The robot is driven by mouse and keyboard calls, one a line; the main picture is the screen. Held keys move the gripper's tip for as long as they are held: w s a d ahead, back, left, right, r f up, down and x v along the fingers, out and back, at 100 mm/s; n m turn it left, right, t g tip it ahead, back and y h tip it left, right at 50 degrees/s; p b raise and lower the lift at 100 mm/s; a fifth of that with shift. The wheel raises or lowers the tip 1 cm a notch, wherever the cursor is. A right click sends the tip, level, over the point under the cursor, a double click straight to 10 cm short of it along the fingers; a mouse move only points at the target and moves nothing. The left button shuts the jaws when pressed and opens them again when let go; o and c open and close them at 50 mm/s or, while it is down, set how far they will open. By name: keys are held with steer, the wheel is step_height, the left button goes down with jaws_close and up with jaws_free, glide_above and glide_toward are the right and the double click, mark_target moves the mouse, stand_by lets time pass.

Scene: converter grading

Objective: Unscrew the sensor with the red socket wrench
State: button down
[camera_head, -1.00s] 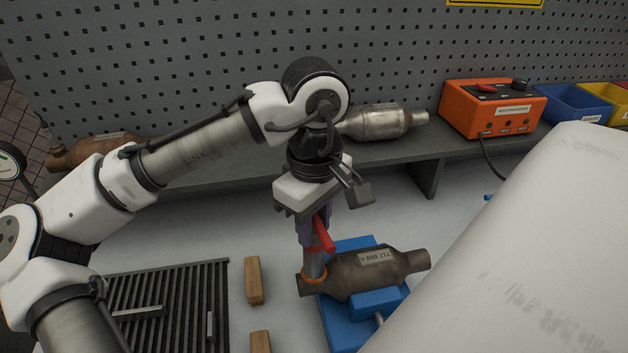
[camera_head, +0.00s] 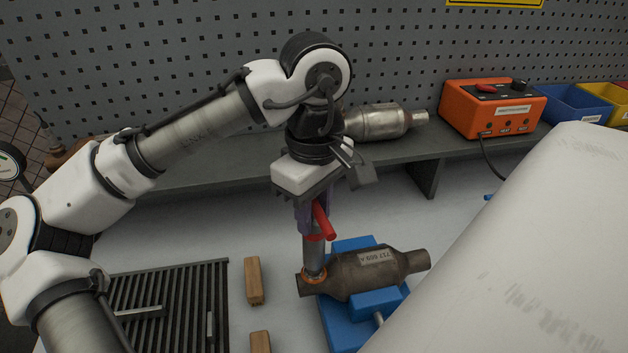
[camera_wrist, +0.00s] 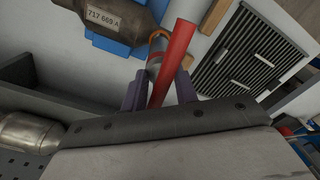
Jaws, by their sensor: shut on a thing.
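The red socket wrench (camera_head: 324,221) has a red bar handle and a grey metal socket (camera_head: 313,250). My gripper (camera_head: 311,217) is shut on the wrench and holds it upright, with the handle sticking out to the side. The socket's lower end is at an orange ring (camera_head: 314,278) on the left end of the brown converter (camera_head: 352,273). The sensor is hidden, and I cannot tell whether the socket still surrounds it. The converter lies in the blue vise (camera_head: 375,301). In the wrist view the red handle (camera_wrist: 178,52) passes between the purple fingers.
Two wooden blocks (camera_head: 254,281) and a black ribbed rack (camera_head: 180,300) lie left of the vise. A shelf behind carries a silver converter (camera_head: 380,122), an orange box (camera_head: 492,108) and bins (camera_head: 576,103). A large white surface (camera_head: 530,260) blocks the right foreground.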

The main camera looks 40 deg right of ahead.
steer(key=shift+r, duration=4.75)
